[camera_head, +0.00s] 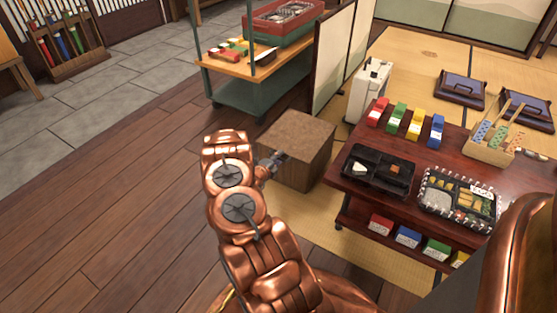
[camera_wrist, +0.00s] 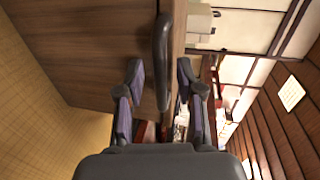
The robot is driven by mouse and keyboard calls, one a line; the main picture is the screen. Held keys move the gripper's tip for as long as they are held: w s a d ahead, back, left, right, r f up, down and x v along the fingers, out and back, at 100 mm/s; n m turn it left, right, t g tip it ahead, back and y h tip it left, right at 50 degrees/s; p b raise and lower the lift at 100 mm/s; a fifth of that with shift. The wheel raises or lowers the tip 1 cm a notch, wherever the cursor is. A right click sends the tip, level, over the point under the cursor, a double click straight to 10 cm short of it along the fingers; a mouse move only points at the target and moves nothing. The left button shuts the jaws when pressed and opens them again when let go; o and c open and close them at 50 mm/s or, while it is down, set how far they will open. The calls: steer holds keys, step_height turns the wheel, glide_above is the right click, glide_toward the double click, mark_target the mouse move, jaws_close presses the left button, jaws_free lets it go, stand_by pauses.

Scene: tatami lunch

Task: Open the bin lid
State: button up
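The bin (camera_head: 297,150) is a brown wooden box on the floor left of the low red-brown table, and its top looks closed. In the wrist view the bin's wooden face (camera_wrist: 90,45) fills the upper left. A dark bar handle (camera_wrist: 162,55) runs along its edge there. My gripper (camera_head: 275,160) is at the bin's left side in the head view. In the wrist view my gripper (camera_wrist: 161,75) is open, with one finger on each side of the handle and visible gaps. I cannot tell how deep the handle sits between the fingers. My arm hides part of the surroundings.
The low table (camera_head: 345,185) holds a black tray (camera_head: 352,152), a bento box (camera_head: 427,205) and coloured blocks. A green cart (camera_head: 240,92) stands behind the bin, and a folding screen (camera_head: 334,50) behind it to the right. The wooden floor at left is clear.

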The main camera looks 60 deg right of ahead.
steer(key=shift+c, duration=0.2)
jaws_close()
stand_by(0.6)
